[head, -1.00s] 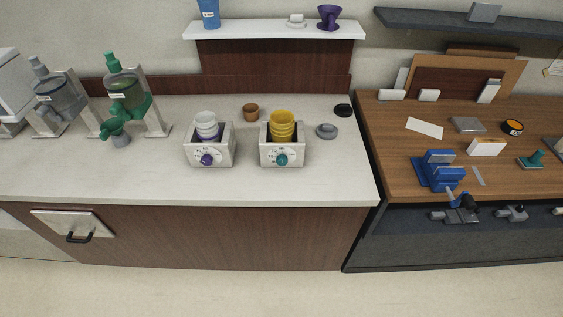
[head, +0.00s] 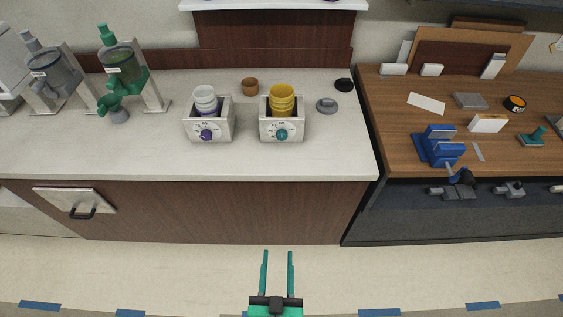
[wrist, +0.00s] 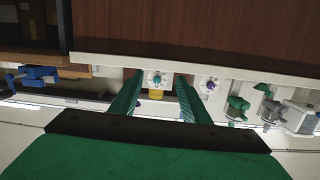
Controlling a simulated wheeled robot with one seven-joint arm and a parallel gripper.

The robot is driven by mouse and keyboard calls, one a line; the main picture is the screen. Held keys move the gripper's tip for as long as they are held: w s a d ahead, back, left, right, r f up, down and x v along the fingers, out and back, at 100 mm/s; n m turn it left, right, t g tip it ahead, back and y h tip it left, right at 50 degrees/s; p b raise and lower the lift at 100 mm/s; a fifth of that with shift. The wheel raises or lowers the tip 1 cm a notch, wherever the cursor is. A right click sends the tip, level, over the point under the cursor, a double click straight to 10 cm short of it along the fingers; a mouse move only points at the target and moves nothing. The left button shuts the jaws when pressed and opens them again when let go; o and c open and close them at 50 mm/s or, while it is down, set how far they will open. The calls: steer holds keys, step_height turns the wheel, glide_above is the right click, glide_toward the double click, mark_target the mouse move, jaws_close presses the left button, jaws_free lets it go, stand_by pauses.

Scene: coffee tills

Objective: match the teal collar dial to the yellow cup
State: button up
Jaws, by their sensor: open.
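The teal collar dial (head: 282,134) is on the front face of a grey box (head: 268,131) on the white counter. A stack of yellow cups (head: 282,98) sits in the top of that box. Marks around the dial are too small to read. My gripper (head: 278,254) is open and empty, low in front of the counter and well apart from the dial. In the wrist view, which looks upside down, the teal dial (wrist: 157,80) and a yellow cup (wrist: 156,95) show between the open fingers (wrist: 155,92).
A matching box with a purple dial (head: 206,135) and white cups (head: 205,98) stands to the left. A brown cup (head: 250,86), a grey round piece (head: 326,105) and a black one (head: 344,85) are nearby. The counter front is clear. A blue vise (head: 438,147) stands on the right bench.

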steer(key=w+r, duration=0.2)
steer(key=w, duration=1)
steer(key=t, duration=0.2)
glide_toward(282, 138)
steer(key=shift+n+y, duration=0.3)
steer(key=shift+n, duration=0.1)
steer(key=w, duration=0.8)
steer(key=shift+w+d+r, duration=0.1)
steer(key=shift+r, duration=0.2)
steer(key=shift+w, duration=0.3)
steer(key=shift+c, duration=0.7)
steer(key=shift+f, duration=0.1)
steer(key=c, duration=0.5)
